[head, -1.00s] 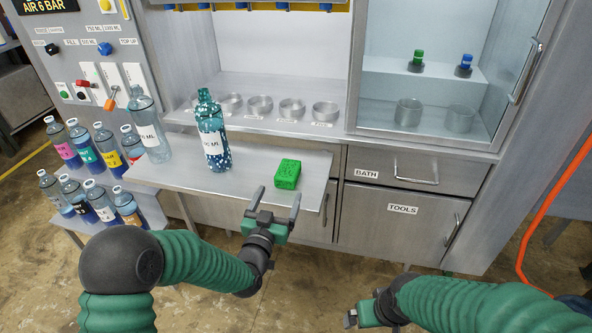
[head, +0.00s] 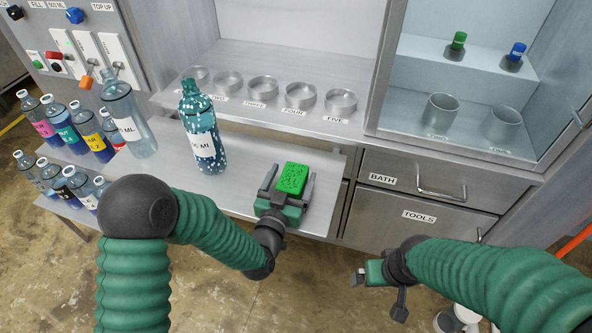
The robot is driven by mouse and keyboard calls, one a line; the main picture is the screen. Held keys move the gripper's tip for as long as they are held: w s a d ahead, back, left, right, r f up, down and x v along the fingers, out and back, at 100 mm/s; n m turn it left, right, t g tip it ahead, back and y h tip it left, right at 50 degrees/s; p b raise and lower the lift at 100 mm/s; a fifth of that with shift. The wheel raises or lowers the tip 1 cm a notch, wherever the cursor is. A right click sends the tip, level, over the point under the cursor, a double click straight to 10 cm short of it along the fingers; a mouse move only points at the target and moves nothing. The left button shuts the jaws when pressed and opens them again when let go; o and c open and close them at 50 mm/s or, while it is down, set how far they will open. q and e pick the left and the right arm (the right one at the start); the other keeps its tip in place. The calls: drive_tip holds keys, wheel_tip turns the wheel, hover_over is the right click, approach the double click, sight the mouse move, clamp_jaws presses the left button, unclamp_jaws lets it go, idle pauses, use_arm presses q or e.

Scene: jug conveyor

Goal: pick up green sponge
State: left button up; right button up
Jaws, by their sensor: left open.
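The green sponge (head: 292,179) lies on the metal shelf (head: 240,203) near its right end. My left gripper (head: 290,183) is open, with one finger on the left side of the sponge and one on the right. I cannot tell whether the fingers touch it. My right gripper (head: 378,278) is low in front of the cabinet, away from the sponge, and its fingers do not show clearly enough to tell their opening.
A speckled teal bottle (head: 203,135) and a clear bottle (head: 131,122) stand on the shelf to the left of the sponge. Several labelled bottles (head: 62,125) stand at far left. Behind is a ledge with several round metal dishes (head: 262,90). A drawer marked BATH (head: 400,183) is at right.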

use_arm(q)
drive_tip(key=shift+s+a+r, duration=0.1)
drive_tip(key=shift+s+r, duration=0.5)
drive_tip(key=shift+s, duration=0.1)
drive_tip(key=shift+c, duration=1.3)
drive_tip(key=shift+w+f, duration=0.3)
drive_tip(key=c, duration=0.5)
drive_tip(key=shift+d, duration=0.2)
drive_tip(key=shift+c, duration=1.1)
drive_tip(key=shift+s+r, duration=0.1)
drive_tip(key=shift+s, duration=0.05)
drive_tip(key=c, duration=0.5)
drive_tip(key=shift+a, duration=0.1)
drive_tip(key=shift+c, duration=0.5)
use_arm(e)
drive_tip(key=shift+s+a+r, duration=0.1)
drive_tip(key=shift+s+r, duration=0.15)
drive_tip(key=shift+s, duration=0.3)
